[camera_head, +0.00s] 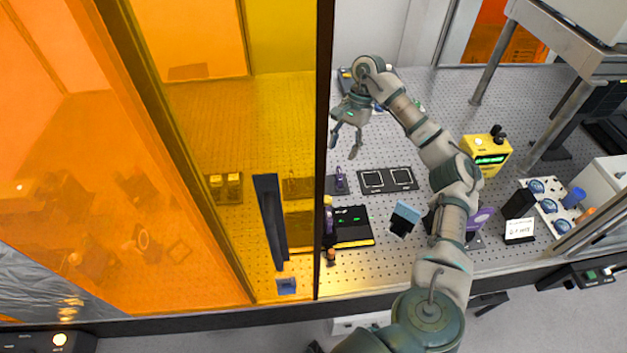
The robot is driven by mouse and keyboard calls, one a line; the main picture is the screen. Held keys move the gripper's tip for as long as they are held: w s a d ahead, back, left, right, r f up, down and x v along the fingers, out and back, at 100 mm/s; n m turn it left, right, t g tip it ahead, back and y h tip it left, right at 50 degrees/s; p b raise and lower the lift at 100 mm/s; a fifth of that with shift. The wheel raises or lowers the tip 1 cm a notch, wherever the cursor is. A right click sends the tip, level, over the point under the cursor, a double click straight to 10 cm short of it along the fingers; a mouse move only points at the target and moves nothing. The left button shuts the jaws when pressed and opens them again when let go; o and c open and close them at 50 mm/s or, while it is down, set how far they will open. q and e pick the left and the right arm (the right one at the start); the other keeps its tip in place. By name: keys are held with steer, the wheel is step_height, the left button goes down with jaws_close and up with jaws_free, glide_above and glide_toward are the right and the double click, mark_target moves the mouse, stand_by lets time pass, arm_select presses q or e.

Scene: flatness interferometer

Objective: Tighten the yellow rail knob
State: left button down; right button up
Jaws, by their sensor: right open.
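A small yellow piece (327,201), which may be the yellow rail knob, shows at the edge of the amber panel, above a dark upright part; it is too small to tell its form. My right gripper (345,147) is open and empty, with its fingers pointing down over the perforated table, beyond and a little right of that yellow piece and apart from it. My right arm reaches in from the lower right and bends back to the left. What lies behind the panel's dark edge is partly hidden. My left gripper is not in view.
Amber panels (190,130) close off the left side. A black box with green lights (352,222), a plate with two square frames (387,180) and a light blue block (404,219) stand on the perforated table (400,262). A yellow display box (486,144) stands right of my arm.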

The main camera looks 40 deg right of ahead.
steer(key=f, duration=0.2)
steer(key=b, duration=0.3)
glide_toward(329, 197)
steer(key=b+x, duration=0.1)
steer(key=x, duration=0.4)
steer(key=shift+w+f, duration=0.1)
steer(key=shift+f, duration=0.2)
steer(key=a+f, duration=0.2)
steer(key=shift+s+f, duration=0.3)
steer(key=shift+a+f, duration=0.1)
steer(key=shift+f, duration=0.3)
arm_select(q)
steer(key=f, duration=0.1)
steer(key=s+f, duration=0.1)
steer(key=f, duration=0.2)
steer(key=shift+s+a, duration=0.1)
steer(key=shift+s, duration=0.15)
arm_select(e)
steer(key=shift+d, duration=0.2)
steer(key=shift+d+f, duration=0.1)
steer(key=shift+d, duration=0.05)
steer(key=shift+c, duration=0.7)
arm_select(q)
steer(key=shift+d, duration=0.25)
arm_select(e)
jaws_close()
